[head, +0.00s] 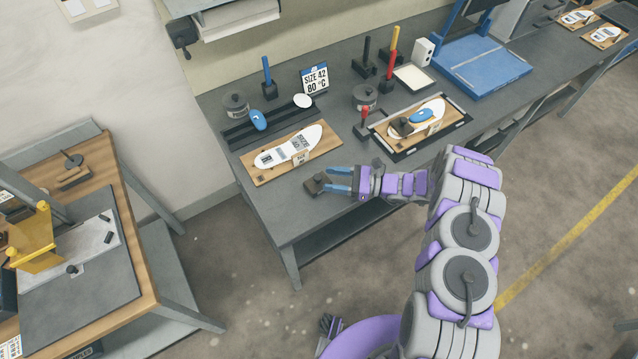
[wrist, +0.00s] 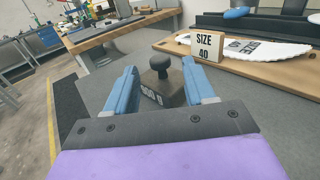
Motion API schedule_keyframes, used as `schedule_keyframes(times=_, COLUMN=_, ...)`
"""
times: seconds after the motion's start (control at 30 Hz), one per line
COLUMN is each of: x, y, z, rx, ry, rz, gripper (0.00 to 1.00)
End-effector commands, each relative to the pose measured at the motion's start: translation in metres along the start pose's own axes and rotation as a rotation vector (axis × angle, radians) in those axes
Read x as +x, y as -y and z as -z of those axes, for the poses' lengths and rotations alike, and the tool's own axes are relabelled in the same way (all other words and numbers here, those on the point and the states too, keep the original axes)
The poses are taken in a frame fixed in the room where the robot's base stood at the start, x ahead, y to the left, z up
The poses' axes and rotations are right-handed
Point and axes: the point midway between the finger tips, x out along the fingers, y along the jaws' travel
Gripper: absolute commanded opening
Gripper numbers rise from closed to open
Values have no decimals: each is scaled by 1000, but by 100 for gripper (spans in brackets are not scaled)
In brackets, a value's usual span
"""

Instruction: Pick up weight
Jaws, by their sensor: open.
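The weight (head: 316,185) is a dark block with a knob on top, on the grey table (head: 285,210) near its front edge. In the wrist view the weight (wrist: 162,84) has partly readable lettering on its near face. My gripper (head: 338,181) is open, and its blue fingers point at the weight. In the wrist view the fingers (wrist: 160,88) stand on either side of the weight, with a gap visible on both sides. I cannot tell whether either finger touches it.
A wooden board (head: 248,172) with a white insole (head: 290,147) lies just behind the weight. A "SIZE 40" block (wrist: 208,46) stands on that board. A second insole board (head: 404,148) lies to the right. A separate wooden workbench (head: 145,225) stands at left.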

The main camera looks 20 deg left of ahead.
Motion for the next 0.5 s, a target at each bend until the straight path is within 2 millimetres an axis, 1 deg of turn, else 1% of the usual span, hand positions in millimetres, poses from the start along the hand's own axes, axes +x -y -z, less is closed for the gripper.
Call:
schedule_keyframes(times=0.1, x=19, y=-1, z=-1, rx=2, ry=0, rz=-3, gripper=54)
schedule_keyframes(times=0.23, x=37, y=-1, z=-1, rx=1, ry=-2, rz=-4, gripper=54)
schedule_keyframes(times=0.33, x=45, y=0, z=-2, rx=1, ry=-2, rz=-1, gripper=54)
schedule_keyframes(times=0.5, x=46, y=0, z=-2, rx=0, ry=-1, rz=0, gripper=54)
